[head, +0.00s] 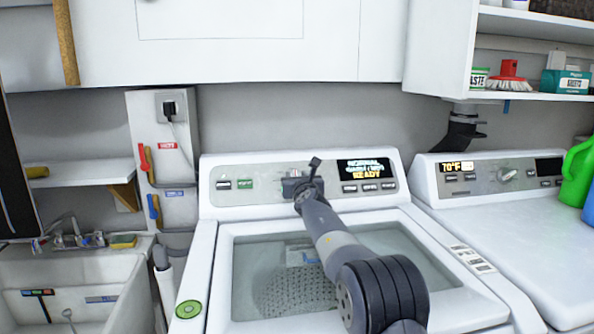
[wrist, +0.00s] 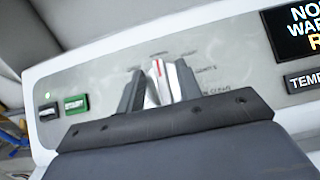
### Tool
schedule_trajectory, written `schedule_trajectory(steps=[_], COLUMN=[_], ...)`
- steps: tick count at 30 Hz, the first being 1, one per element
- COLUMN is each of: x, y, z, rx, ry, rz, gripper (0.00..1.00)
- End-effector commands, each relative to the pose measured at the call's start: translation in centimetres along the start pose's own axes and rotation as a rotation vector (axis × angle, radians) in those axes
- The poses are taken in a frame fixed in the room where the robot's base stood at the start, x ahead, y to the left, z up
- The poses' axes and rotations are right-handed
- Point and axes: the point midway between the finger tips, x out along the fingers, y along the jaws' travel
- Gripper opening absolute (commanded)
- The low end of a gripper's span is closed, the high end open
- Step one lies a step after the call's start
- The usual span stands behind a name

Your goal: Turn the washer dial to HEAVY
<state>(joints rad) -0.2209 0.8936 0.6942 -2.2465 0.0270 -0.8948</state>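The washer dial (wrist: 160,82) is a silver knob with a red mark. In the wrist view the red mark points up, toward the label at the top of the ring. The printed labels around it are too blurred to read surely. My gripper (wrist: 158,85) has its two dark fingers on either side of the dial's raised bar; whether both press on it I cannot tell. In the head view my gripper (head: 302,186) covers the dial at the washer panel. The washer display (head: 364,169) reads NORMAL on top and READY at the bottom.
The washer (head: 213,240) has a closed lid with a window under my arm. A dryer (head: 480,195) with its own dial stands to the right. A sink (head: 75,270) is at the left. White cabinets (head: 250,45) hang above; a shelf at upper right holds a brush and boxes.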

Motion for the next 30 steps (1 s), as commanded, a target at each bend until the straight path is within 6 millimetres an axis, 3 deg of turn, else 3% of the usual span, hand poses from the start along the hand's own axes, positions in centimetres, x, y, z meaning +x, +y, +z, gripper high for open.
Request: schedule_trajectory(steps=[12,24,30], x=[0.48,0.46,0.46], y=[0.0,0.01,0.01], z=[-0.07,-0.05,-0.04], rx=[0.0,0.0,0.0], ry=[0.0,0.0,0.0], rz=[0.0,0.0,0.0], gripper=[0.34,0.02,0.0])
